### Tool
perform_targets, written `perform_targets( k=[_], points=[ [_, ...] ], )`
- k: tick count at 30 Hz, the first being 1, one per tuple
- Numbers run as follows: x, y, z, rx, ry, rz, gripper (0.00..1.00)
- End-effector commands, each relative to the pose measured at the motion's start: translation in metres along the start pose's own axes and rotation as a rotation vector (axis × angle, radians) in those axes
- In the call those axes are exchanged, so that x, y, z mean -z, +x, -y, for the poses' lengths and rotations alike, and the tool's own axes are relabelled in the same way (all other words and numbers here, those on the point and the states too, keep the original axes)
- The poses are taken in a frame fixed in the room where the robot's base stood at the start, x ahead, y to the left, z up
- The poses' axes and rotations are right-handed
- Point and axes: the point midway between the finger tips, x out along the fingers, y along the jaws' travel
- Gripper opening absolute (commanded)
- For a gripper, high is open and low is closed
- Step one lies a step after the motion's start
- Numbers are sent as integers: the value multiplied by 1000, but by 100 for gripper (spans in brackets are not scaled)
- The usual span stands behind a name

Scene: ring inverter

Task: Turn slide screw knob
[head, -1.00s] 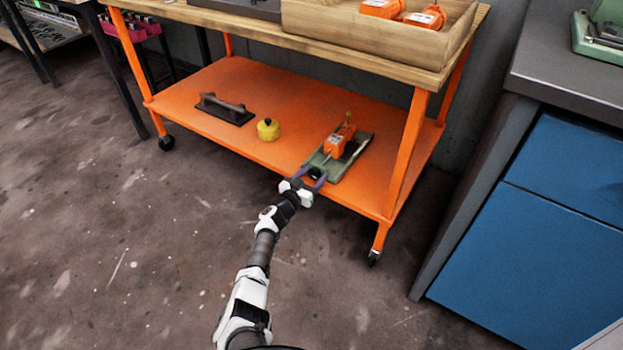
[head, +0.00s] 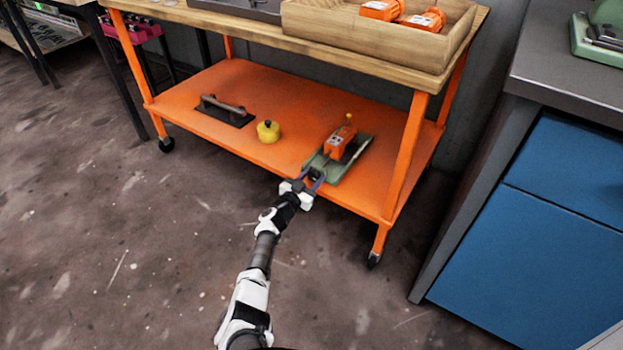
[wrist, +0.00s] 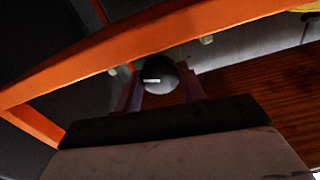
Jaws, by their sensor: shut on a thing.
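A slide screw knob (wrist: 160,75), dark and round with a white mark on its face, shows between my fingers in the wrist view. It sits at the near end of a green base (head: 354,170) that carries an orange block (head: 340,143) on the cart's lower shelf. My gripper (head: 312,178) reaches in from the front of the shelf, and its purple fingers are shut on the knob, one on each side. It also shows in the wrist view (wrist: 160,88). In the head view the fingers partly cover the knob.
The orange lower shelf (head: 265,84) also holds a yellow round piece (head: 268,132) and a dark plate with a handle (head: 226,109) to the left. An orange cart leg (head: 407,155) stands right of the base. The wooden top (head: 250,30) overhangs the shelf.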

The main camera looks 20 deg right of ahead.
Motion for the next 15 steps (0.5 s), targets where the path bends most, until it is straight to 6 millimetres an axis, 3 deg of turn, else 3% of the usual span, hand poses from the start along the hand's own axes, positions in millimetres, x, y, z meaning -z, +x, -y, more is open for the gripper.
perform_targets(
  k=[15],
  points=[
    [-2,-1,0,0,373,1,17]
  ],
)
